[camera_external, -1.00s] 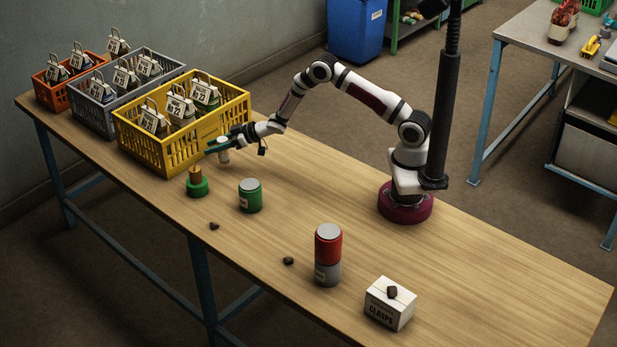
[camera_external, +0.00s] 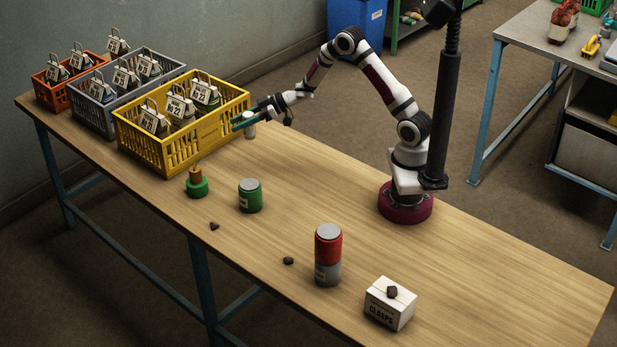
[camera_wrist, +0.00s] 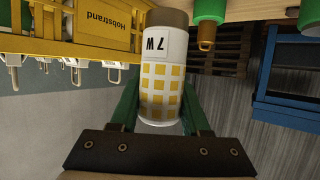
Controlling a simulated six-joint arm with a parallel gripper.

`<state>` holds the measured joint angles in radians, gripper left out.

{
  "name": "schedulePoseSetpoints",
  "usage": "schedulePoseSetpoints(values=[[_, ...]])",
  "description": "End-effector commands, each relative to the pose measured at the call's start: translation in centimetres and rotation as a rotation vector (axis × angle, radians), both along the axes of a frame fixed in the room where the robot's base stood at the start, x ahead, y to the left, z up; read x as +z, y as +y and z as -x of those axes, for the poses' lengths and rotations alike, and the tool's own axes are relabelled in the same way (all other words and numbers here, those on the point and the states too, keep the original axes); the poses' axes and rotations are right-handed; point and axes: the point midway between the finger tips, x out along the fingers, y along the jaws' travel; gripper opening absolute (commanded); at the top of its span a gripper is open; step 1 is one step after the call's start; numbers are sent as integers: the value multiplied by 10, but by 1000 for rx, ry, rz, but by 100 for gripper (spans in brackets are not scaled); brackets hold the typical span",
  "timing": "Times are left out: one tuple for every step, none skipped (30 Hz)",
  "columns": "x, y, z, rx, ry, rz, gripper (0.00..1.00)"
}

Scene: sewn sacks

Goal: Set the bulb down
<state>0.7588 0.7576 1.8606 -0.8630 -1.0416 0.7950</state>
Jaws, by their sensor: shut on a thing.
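The bulb is a white cylinder with yellow squares, a "7 W" label and a brownish end, in the wrist view (camera_wrist: 163,85). My gripper (camera_wrist: 160,108) is shut on it, with one green finger on each side. In the external view, the bulb (camera_external: 249,130) is a small pale cylinder below my gripper (camera_external: 244,121), just right of the yellow crate (camera_external: 170,150). It looks roughly upright there. Whether its base touches the table is hard to tell.
The yellow crate holds several tagged sacks; a grey crate (camera_external: 104,118) and an orange crate (camera_external: 45,95) stand beyond. A green-based brass piece (camera_external: 197,186), green can (camera_external: 250,196), red-and-grey can (camera_external: 328,256) and clasps box (camera_external: 389,305) stand nearer. The right side of the table (camera_external: 480,250) is clear.

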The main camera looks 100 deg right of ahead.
Motion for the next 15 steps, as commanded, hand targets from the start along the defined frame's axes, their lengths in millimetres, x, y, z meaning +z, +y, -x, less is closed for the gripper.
schedulePoseSetpoints(values=[[0, 21, 0, 75, 0, 0, 0], [0, 36, 2, 127, 1, -1, 0], [0, 56, 5, 204, 0, 0, 0], [0, 72, 8, 265, 1, 0, 0], [0, 89, 12, 327, 1, -1, 0], [0, 111, 20, 415, 0, -1, 0], [0, 128, 27, 482, 1, -3, 0], [0, 144, 34, 547, 1, -4, 0], [0, 163, 45, 630, 1, -3, 0], [0, 176, 53, 689, 1, -4, 0], [0, 188, 62, 743, 1, -3, 0], [0, 201, 72, 806, 1, -3, 0], [0, 209, 79, 848, 2, -3, 0], [0, 216, 86, 884, 1, -4, 0], [1, 223, 93, 922, 1, -3, 0]])
